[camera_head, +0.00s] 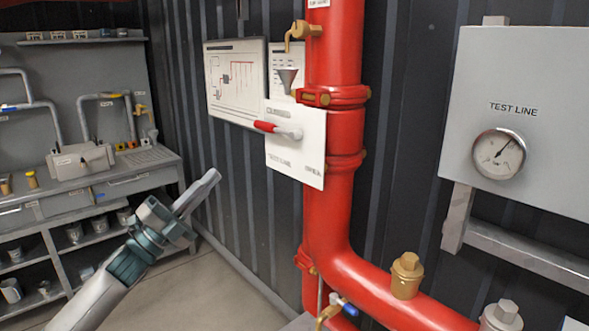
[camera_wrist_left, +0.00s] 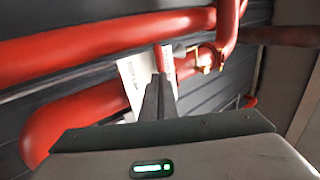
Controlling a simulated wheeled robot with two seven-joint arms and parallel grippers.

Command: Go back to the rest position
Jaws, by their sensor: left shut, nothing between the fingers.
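My left gripper (camera_head: 210,180) comes in from the lower left of the head view and points up and to the right. Its fingers are together with nothing between them. It is in free air, left of the white test-line plate (camera_head: 296,155) and apart from it. In the left wrist view the closed fingers (camera_wrist_left: 159,92) show in the middle, with the white plate (camera_wrist_left: 132,88) and red pipes behind them. The red-handled lever (camera_head: 278,129) is on the plate. My right gripper is not in view.
The large red pipe (camera_head: 333,215) runs down and bends to the lower right. A panel with a test line gauge (camera_head: 499,153) is at the right. A workbench (camera_head: 125,180) with shelves stands at the left. Bare floor (camera_head: 215,290) lies between bench and pipe.

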